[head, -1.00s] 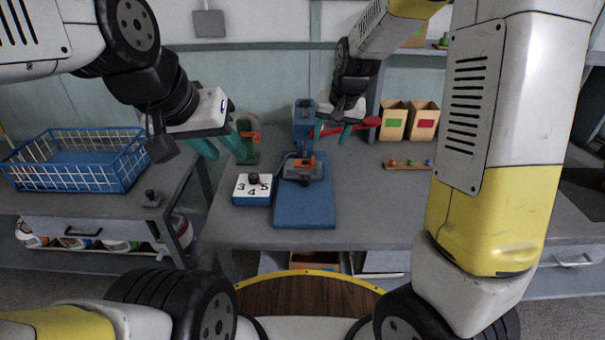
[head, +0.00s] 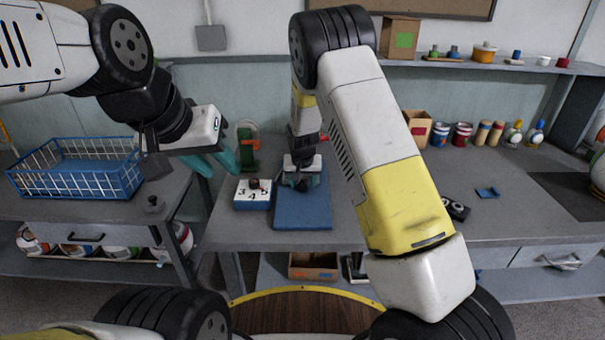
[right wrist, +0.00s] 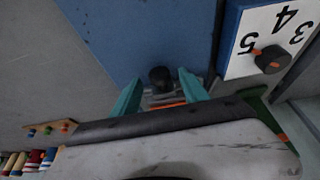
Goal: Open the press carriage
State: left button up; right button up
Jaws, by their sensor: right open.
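The press has a blue base plate (head: 303,212) on the middle table; it fills the upper part of the right wrist view (right wrist: 135,35). My right gripper (head: 301,182) is above the plate and hides most of the carriage in the head view. In the right wrist view the right gripper (right wrist: 160,88) is open, its teal fingers on either side of a dark round knob (right wrist: 160,76). A grey metal part with an orange strip (right wrist: 165,103) shows between the fingers. Contact cannot be told. My left gripper (head: 215,164) is open and empty, left of the press.
A white-topped blue block with numbers and a dark knob (head: 253,192) stands just left of the plate. A green device (head: 248,145) is behind it. A blue wire basket (head: 78,172) is on the left table. Cans and bottles stand at the back right.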

jog(key=shift+w+f, duration=0.2)
jog(key=shift+f, duration=0.35)
jog(key=shift+c, duration=0.2)
grip_shut()
dwell(0.9)
